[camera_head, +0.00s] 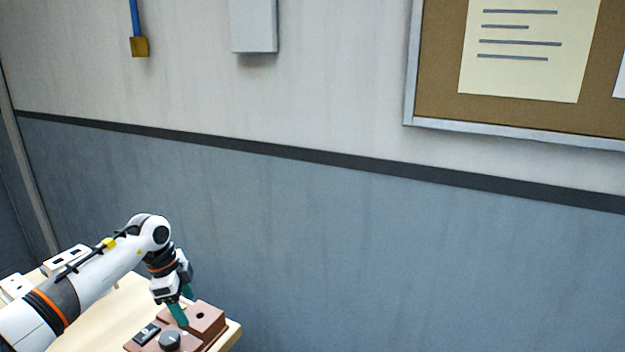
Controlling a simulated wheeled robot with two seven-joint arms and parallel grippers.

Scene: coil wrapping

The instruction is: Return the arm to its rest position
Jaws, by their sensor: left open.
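My left arm comes in from the lower left. Its gripper (183,307) points down, with teal fingers over a brown block-like device (207,317). The gripper is open, and its fingers are at or just above the top of the device; I cannot tell whether they touch it. The device has a dark round knob (169,341), a dark switch (147,333) and a dark hole in its raised part. A small pale piece shows by the fingers, partly hidden. No coil can be made out. My right gripper is not in view.
The pale table (105,318) carries the device near its right edge. White socket-like boxes (66,258) stand behind my arm at the left. The wall behind holds a grey box (254,25) and a cork board (436,70). The space right of the table is clear.

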